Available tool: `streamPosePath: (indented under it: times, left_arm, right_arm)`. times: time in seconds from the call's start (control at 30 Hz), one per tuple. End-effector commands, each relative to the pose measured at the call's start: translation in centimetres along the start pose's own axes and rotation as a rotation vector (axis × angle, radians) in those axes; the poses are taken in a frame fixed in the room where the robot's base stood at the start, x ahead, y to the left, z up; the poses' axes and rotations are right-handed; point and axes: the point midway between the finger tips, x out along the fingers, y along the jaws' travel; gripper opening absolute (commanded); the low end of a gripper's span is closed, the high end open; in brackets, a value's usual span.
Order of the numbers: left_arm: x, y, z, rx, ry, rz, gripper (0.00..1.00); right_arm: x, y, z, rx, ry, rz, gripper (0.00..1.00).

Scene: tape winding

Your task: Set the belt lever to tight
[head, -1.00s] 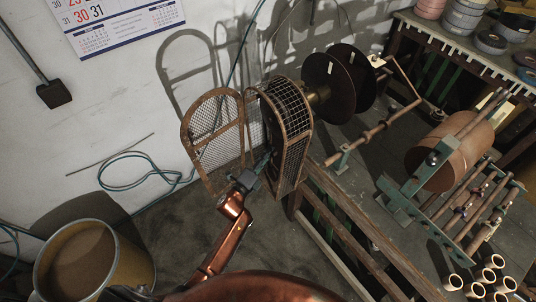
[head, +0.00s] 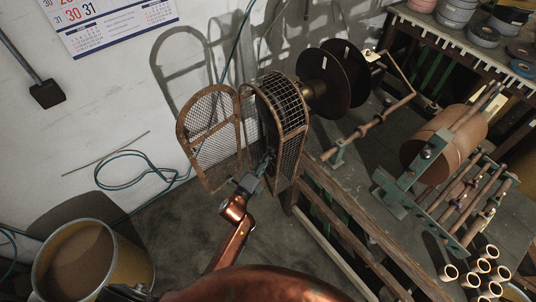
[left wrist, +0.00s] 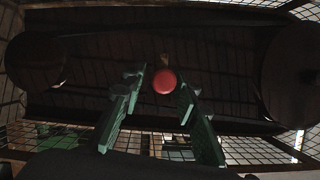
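The belt guard (head: 293,105) is a rusty mesh housing at the end of the winding bench, with its mesh door (head: 210,135) swung open to the left. My left gripper (head: 267,164) reaches into the open side of the guard. In the left wrist view its green fingers (left wrist: 161,88) are apart. A round red knob (left wrist: 164,81), likely the end of the belt lever, shows between and just beyond the fingertips. I cannot tell if they touch it. The lever's arm is mostly hidden behind the knob. Dark pulleys sit at the left (left wrist: 36,62) and right (left wrist: 290,75). My right gripper is not in view.
Dark spool discs (head: 324,80) and a crank shaft stand on the bench (head: 365,175) right of the guard. A yellowish bucket (head: 130,258) stands at lower left. A green hose (head: 125,155) hangs on the wall.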

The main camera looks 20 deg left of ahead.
Motion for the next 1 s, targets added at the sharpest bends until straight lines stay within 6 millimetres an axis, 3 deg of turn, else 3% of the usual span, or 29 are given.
streamPosePath:
  times: [0.1,0.47,0.57,1.0]
  left_arm:
    - [-0.1,0.3,-0.1,-0.001,0.000,0.006,0.34]
    - [-0.5,0.0,0.1,-0.002,-0.002,0.000,0.34]
    - [-1.7,0.1,0.1,-0.001,-0.002,0.001,0.34]
    - [-10.2,0.1,0.0,-0.001,-0.001,0.003,0.34]
  right_arm:
    - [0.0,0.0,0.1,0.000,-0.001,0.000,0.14]
    - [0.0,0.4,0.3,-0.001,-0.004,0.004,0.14]
    - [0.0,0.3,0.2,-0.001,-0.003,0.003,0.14]
    - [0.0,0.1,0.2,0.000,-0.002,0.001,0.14]
